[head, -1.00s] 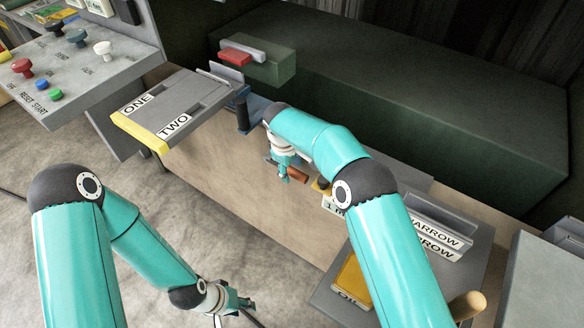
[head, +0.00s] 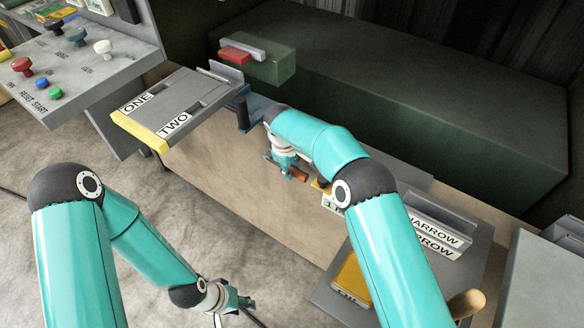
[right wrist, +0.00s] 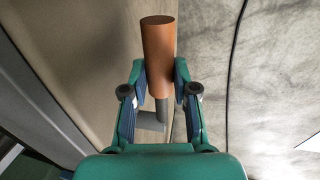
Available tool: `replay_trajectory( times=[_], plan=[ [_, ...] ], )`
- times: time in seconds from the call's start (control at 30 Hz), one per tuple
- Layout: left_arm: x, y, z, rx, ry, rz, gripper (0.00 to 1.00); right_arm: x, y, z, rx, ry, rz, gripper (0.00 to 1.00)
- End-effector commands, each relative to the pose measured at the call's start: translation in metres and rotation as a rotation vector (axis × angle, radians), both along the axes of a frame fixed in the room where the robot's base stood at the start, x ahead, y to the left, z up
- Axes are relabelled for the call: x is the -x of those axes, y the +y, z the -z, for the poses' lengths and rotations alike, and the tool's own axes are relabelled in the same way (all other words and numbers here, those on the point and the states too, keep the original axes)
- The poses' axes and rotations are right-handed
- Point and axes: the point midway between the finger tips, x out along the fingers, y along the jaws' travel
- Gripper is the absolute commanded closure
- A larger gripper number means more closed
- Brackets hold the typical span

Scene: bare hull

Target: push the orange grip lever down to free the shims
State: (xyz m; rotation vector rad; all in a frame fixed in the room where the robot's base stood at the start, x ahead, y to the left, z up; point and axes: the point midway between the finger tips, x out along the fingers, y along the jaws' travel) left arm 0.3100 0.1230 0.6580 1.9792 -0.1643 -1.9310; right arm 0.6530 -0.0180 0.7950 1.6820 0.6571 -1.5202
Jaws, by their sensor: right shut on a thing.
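The orange grip lever (head: 299,175) sticks out from the front face of the beige bench; its grip is a plain orange-brown cylinder on a grey stem. In the right wrist view the grip (right wrist: 158,50) stands between the fingers of my right gripper (right wrist: 160,82), which is shut on it. In the head view my right gripper (head: 284,170) is at the lever, partly covered by its own arm. My left gripper (head: 240,301) hangs low over the floor, away from the bench; its fingers are too small to judge. I cannot make out the shims.
Labelled ONE and TWO, a grey, yellow-edged plate (head: 176,104) sits left of the lever. A dark upright post (head: 242,112) stands near it. At right are blocks labelled NARROW (head: 436,232) and a yellow block (head: 351,282). A button console (head: 75,65) is at upper left.

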Motion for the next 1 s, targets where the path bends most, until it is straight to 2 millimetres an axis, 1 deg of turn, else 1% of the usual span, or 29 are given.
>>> replay_trajectory(
  times=[0.07,0.2,0.3,0.4,0.67,0.7,0.77,0.8,0.83,0.87,1.0],
  plan=[
    [0.000,0.000,0.007,0.000,0.000,0.000,0.60,0.001,0.000,0.004,-0.009,-0.004,0.000,1.00],
    [0.000,0.000,0.026,0.000,0.000,0.000,0.60,0.001,-0.001,0.012,-0.050,-0.034,-0.001,1.00],
    [0.000,0.000,0.036,0.000,0.000,0.000,0.60,0.001,-0.001,0.014,-0.080,-0.057,-0.001,1.00],
    [0.000,0.000,0.039,0.000,0.000,0.000,0.60,0.002,0.000,0.013,-0.097,-0.068,-0.001,1.00],
    [0.000,0.000,0.037,0.000,0.000,0.000,0.60,0.002,0.000,0.011,-0.100,-0.069,-0.002,1.00],
    [0.000,0.000,0.037,0.000,0.000,0.000,0.60,0.002,0.000,0.011,-0.100,-0.069,-0.002,0.70],
    [0.000,0.000,0.037,0.000,0.000,0.000,0.60,0.002,0.000,0.011,-0.100,-0.069,-0.002,0.60],
    [0.000,0.000,0.037,0.000,0.000,0.000,0.60,0.002,0.000,0.011,-0.100,-0.069,-0.002,0.54],
    [0.000,0.000,0.037,0.000,0.000,0.000,0.60,0.002,0.000,0.011,-0.100,-0.069,-0.001,0.49],
    [0.000,0.000,0.037,0.000,0.000,0.000,0.60,0.002,0.000,0.011,-0.100,-0.069,-0.001,0.46],
    [0.000,0.000,0.037,0.000,0.000,0.000,0.60,0.002,0.000,0.011,-0.100,-0.070,-0.001,0.46]
  ],
)
